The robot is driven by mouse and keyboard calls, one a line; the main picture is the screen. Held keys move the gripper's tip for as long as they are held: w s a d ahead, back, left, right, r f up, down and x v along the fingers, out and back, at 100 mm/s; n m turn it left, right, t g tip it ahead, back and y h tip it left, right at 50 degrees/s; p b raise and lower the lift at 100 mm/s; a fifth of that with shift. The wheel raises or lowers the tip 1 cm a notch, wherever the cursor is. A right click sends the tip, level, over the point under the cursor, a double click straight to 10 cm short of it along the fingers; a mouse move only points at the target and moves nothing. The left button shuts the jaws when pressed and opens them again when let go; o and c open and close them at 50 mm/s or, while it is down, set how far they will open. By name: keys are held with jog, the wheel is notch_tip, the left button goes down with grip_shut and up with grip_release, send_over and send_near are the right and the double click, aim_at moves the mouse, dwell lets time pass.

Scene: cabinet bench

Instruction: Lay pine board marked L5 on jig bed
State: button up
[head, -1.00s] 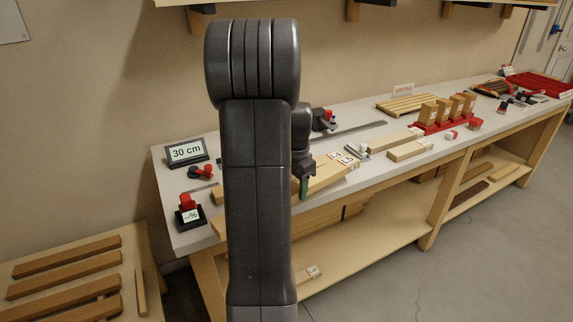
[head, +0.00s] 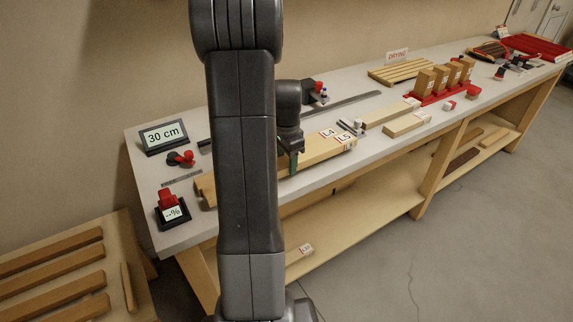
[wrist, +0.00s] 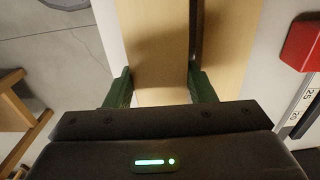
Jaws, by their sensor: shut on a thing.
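The pine board marked L5 (head: 320,155) lies along the front of the bench, with the board marked L4 (head: 316,140) close beside it on the wall side. My gripper (head: 290,160) is over the boards with its green fingers pointing down. In the wrist view my gripper (wrist: 160,90) is shut across the front board (wrist: 158,40), which appears to be L5. The other board (wrist: 228,45) is just right of it, beyond a dark gap. My arm hides part of both boards. I cannot tell whether L5 is lifted, nor which thing is the jig bed.
A "30 cm" display (head: 163,137) and a red-topped "--%" device (head: 172,210) stand at the left end. A metal stop (head: 351,127) and more boards (head: 405,124) are to the right. A slatted drying rack (head: 402,72) and upright blocks in a red holder (head: 440,90) stand farther along.

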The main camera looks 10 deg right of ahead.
jog(key=shift+f, duration=1.05)
jog(key=shift+f, duration=0.15)
jog(key=o, duration=0.9)
jog(key=shift+o, duration=0.5)
